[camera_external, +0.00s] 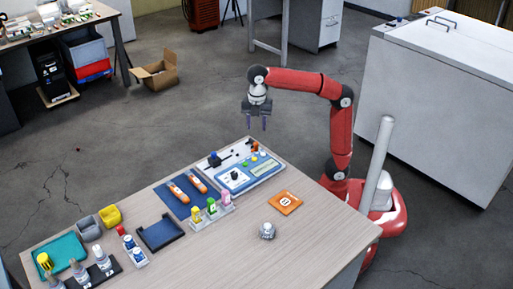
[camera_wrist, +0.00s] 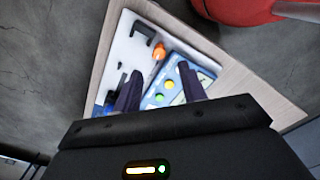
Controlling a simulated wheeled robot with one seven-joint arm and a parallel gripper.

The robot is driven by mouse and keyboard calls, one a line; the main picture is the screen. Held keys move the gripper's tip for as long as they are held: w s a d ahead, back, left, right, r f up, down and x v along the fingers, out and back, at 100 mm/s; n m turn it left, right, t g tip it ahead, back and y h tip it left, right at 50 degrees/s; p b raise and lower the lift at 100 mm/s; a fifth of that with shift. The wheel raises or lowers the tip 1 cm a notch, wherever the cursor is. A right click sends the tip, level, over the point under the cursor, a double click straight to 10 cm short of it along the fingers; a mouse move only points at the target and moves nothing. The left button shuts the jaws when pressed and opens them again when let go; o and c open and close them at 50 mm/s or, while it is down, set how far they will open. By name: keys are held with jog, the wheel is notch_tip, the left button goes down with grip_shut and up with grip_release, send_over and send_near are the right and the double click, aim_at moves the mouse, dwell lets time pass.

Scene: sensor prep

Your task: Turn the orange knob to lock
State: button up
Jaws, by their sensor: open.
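The orange knob (camera_wrist: 158,52) sits at the edge of a white plate (camera_wrist: 124,54) in the wrist view, near a black bracket. In the external view the knob (camera_external: 256,147) is small, at the far right corner of the table. My gripper (camera_external: 257,126) hangs above that end of the table, fingers pointing down, open and empty. In the wrist view my gripper (camera_wrist: 160,76) has its two dark fingers spread, with the knob showing beyond and between them, apart from both. The knob's marking and lock position are too small to read.
A blue-and-white panel (camera_external: 268,174) with coloured buttons lies beside the plate. A blue-topped fitting (camera_external: 214,158) stands on the plate's left. Orange-handled tools on a blue mat (camera_external: 171,201), small bottles and an orange card (camera_external: 285,203) lie nearby. The table's right front (camera_external: 320,240) is clear.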

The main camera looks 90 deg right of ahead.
aim_at(256, 143)
jog(key=shift+w+a+n, duration=0.15)
jog(key=shift+w+n, duration=0.05)
jog(key=shift+n, duration=0.1)
jog(key=shift+f, duration=0.25)
notch_tip(256, 143, down, 7)
jog(key=shift+b, duration=1.05)
jog(key=shift+c, duration=0.2)
grip_shut()
